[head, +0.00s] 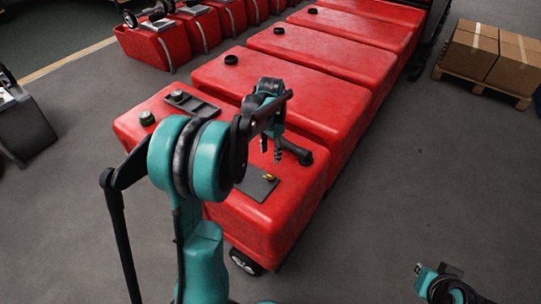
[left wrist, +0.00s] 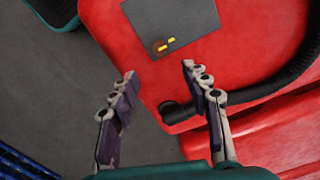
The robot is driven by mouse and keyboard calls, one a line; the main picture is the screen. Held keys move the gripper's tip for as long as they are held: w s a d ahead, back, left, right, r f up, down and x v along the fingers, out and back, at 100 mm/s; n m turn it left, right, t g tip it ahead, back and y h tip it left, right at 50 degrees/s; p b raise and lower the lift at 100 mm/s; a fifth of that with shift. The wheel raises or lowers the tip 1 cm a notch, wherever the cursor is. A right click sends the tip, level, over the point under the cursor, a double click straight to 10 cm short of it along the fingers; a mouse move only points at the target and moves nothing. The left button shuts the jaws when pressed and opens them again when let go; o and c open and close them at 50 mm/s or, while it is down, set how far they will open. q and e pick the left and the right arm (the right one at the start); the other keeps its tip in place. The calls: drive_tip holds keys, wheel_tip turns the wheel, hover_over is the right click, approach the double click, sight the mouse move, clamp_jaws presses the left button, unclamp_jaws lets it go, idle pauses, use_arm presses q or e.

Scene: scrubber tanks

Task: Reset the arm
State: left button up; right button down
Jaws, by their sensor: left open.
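My left arm rises in teal and black from the bottom of the head view. Its gripper (head: 271,149) hangs above the nearest red tank (head: 285,205). In the left wrist view the left gripper (left wrist: 157,88) is open, with its two fingers apart and nothing between them. Below and beyond the fingers is the tank's edge, with a dark grey plate (left wrist: 185,22) holding a small yellow and brown part (left wrist: 164,45). In the head view the yellow part (head: 269,177) sits on the plate (head: 255,186). A teal piece of my right arm shows at the lower right; its fingers cannot be made out.
A black hose (left wrist: 270,80) with an end fitting runs over the tank. Several more red tanks (head: 320,61) stand in a row behind, with smaller ones (head: 153,45) at upper left. Cardboard boxes on a pallet (head: 482,86) stand at upper right. The right floor is clear.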

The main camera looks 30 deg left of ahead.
idle(0.4)
use_arm(q)
drive_tip(key=s+d+r+n+t, duration=0.2)
drive_tip(key=s+d+r+t, duration=0.1)
drive_tip(key=s+d+r, duration=0.5)
drive_tip(key=s+d+f+n+t, duration=0.2)
drive_tip(key=s+d+t, duration=0.2)
drive_tip(key=s+d, duration=0.3)
drive_tip(key=shift+s+d, duration=0.2)
drive_tip(key=shift+s, duration=1.9)
